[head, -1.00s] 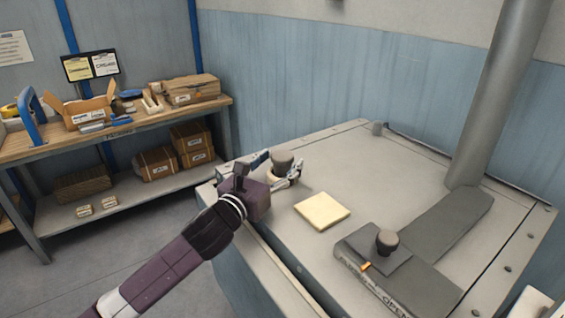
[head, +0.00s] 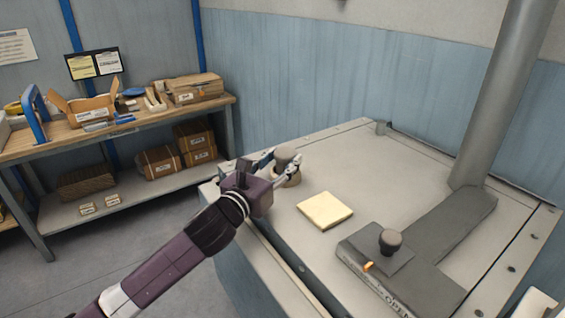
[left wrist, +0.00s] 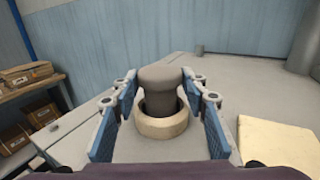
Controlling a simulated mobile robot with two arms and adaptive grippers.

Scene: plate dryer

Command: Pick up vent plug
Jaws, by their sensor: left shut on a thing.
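The vent plug (head: 287,153) is a grey-brown plug with a wide rounded top. It stands upright over a pale ring-shaped collar (head: 290,181) near the left side of the dryer top. In the left wrist view the plug (left wrist: 161,90) sits between the two blue-padded fingers, its lower part within the collar (left wrist: 162,128). A dark gap shows around it inside the ring. I cannot tell whether it is raised. My left gripper (head: 279,163) is shut on the plug. My right gripper is not in view.
A pale yellow square pad (head: 324,210) lies right of the plug on the dryer top (head: 350,160). A dark knob (head: 390,241) sits on a grey sliding plate (head: 440,245) nearer me. A thick pipe (head: 507,95) rises at right. A shelf (head: 120,138) with boxes stands at left.

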